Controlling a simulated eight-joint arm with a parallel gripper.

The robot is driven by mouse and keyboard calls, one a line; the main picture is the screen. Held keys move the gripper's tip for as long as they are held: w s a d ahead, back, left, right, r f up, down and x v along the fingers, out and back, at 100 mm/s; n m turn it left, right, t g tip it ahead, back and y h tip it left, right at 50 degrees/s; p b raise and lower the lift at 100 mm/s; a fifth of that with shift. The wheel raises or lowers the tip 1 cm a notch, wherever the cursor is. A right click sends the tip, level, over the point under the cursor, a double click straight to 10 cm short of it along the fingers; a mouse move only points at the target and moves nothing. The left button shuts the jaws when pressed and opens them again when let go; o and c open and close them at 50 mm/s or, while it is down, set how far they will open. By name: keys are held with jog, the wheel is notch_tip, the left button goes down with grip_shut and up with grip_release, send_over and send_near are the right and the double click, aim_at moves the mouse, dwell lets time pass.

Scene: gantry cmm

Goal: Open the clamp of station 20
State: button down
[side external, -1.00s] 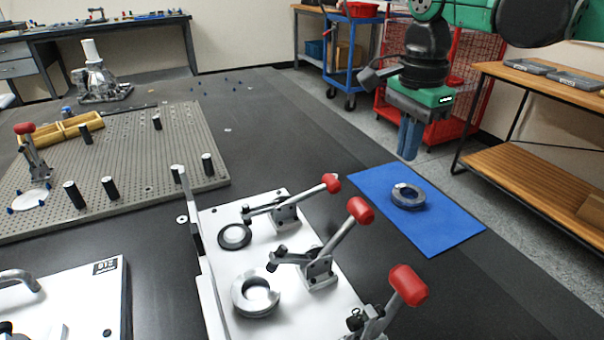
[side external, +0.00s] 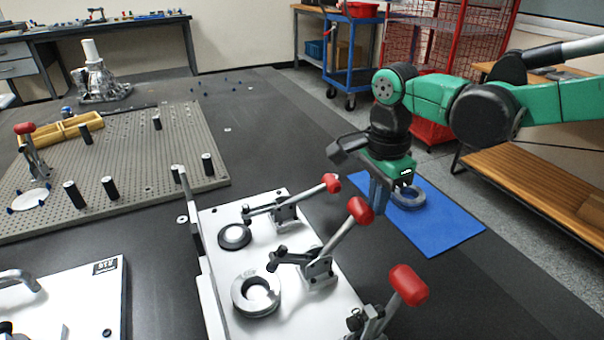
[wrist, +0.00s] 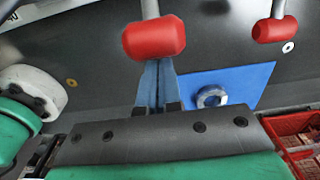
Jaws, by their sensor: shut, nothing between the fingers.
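Three toggle clamps with red handle grips stand on a white plate (side external: 215,300): a far one (side external: 331,183), a middle one (side external: 360,209) and a near one (side external: 407,285). Their handles slant up to the right. I cannot read which is station 20. A steel ring (side external: 256,293) lies by the middle clamp and a dark ring (side external: 234,236) by the far one. My gripper (side external: 379,205) is shut and empty, pointing down, just behind the middle grip in the side view. In the wrist view a red grip (wrist: 153,38) hides the fingertips' ends; I cannot tell whether they touch.
A blue mat (side external: 445,230) with a metal ring (side external: 408,197) lies right of the plate. A perforated board (side external: 130,165) with black posts and another clamp (side external: 30,150) is at left. Another white plate (side external: 95,300) is at front left.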

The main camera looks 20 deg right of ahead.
aim_at(361, 204)
jog(key=shift+h, duration=0.6)
jog(key=a+r, duration=0.2)
jog(key=a, duration=0.1)
jog(key=shift+a+r, duration=0.15)
jog(key=shift+r, duration=0.1)
jog(key=shift+a+r, duration=0.2)
jog(key=shift+a, duration=0.3)
notch_tip(361, 204, up, 9)
jog(key=s+d+f+n+t, duration=0.2)
jog(key=d+n, duration=0.4)
jog(key=n, duration=0.3)
jog(key=s+d+f+n+t+y, duration=0.1)
jog(key=s+d+f+n+t, duration=0.2)
jog(key=d+f+n+t, duration=0.2)
notch_tip(361, 204, down, 2)
jog(key=n, duration=0.4)
jog(key=shift+s+d+f+y, duration=0.25)
jog(key=shift+s+d+y, duration=0.05)
jog(key=shift+s+d, duration=0.1)
